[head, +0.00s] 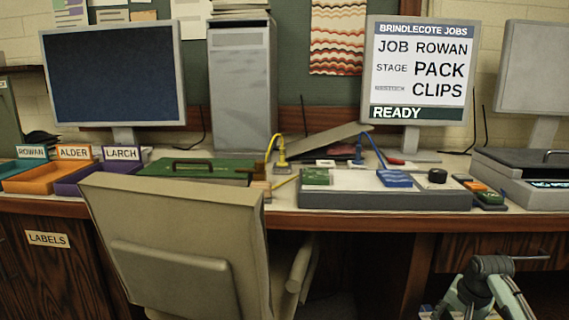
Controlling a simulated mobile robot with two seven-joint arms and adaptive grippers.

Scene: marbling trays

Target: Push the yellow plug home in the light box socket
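The yellow plug (281,158) stands upright at the back of the desk, just above the chair's right top corner. A yellow cable (270,144) arches from it to the left. A low grey box with a pale top (385,200), which looks like the light box, lies on the desk right of the chair. I cannot make out its socket, nor whether the plug sits in one. Neither of my grippers shows; only part of my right arm is at the lower right, well in front of the desk.
A beige chair (172,245) blocks the desk's front left of the grey box. A blue plug (358,153) with a blue cable stands at the back. Green and blue blocks and a black knob (437,176) are on the box. The floor right of the chair looks open.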

